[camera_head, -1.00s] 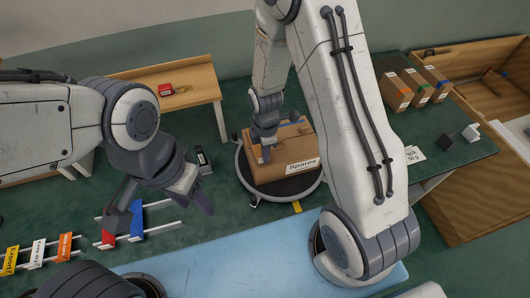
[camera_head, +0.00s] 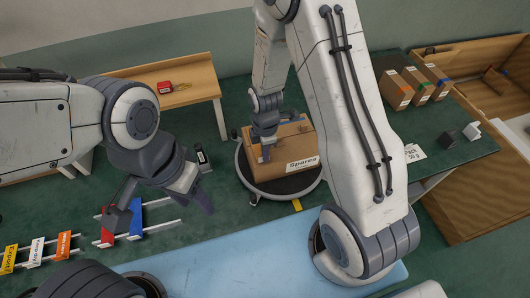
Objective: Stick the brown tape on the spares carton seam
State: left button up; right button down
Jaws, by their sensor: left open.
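The cardboard spares carton (camera_head: 286,169) sits on a round dark platform (camera_head: 293,191) in the middle of the head view, its white "Spares" label facing the front. My left gripper (camera_head: 165,210) is open and empty, left of the carton and above the floor side. I cannot make out the brown tape; it may be hidden at my right gripper.
A wooden table (camera_head: 200,74) at the back left bears a red tape measure (camera_head: 165,87). A dark green table (camera_head: 440,128) at right holds several small cartons, a black block (camera_head: 447,139) and a white block. A rack with coloured labelled pieces (camera_head: 38,250) stands at lower left.

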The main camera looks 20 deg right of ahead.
dwell(0.3)
jog(key=c, duration=1)
grip_release()
notch_tip(320, 180, up, 10)
jog(key=b, duration=0.1)
jog(key=shift+r, duration=0.25)
